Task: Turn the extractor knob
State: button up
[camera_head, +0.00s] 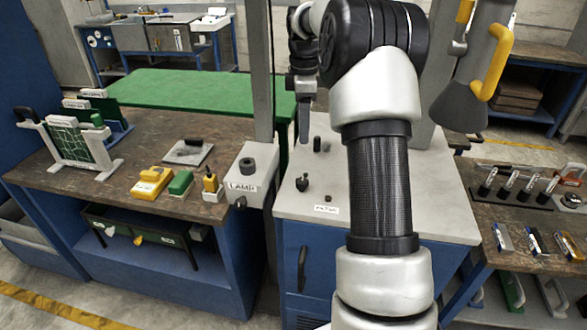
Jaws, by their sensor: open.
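My arm comes up from the bottom and bends over at the top. My gripper (303,138) hangs pointing down above the back left of the white-topped cabinet (440,205), with nothing seen between its fingers. I see no label that reads "extractor", so I cannot tell which knob it is. A grey extractor hood (466,105) with a yellow handle (493,65) hangs at the upper right, apart from my gripper. A small dark upright knob (317,145) stands on the cabinet just right of my fingertips. My arm hides part of the cabinet top.
A lamp box (242,185) with a dark knob (247,166) stands at the cabinet's left. Dark knobs (302,183) stand near the label at the front (326,209). A thin grey post (261,70) rises behind. Benches with tools flank both sides.

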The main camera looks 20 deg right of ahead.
aim_at(302, 181)
notch_tip(302, 181, down, 18)
jog(key=shift+w+r, duration=0.1)
jog(key=shift+r, duration=0.1)
dwell(0.4)
jog(key=c, duration=1)
jog(key=shift+c, duration=0.2)
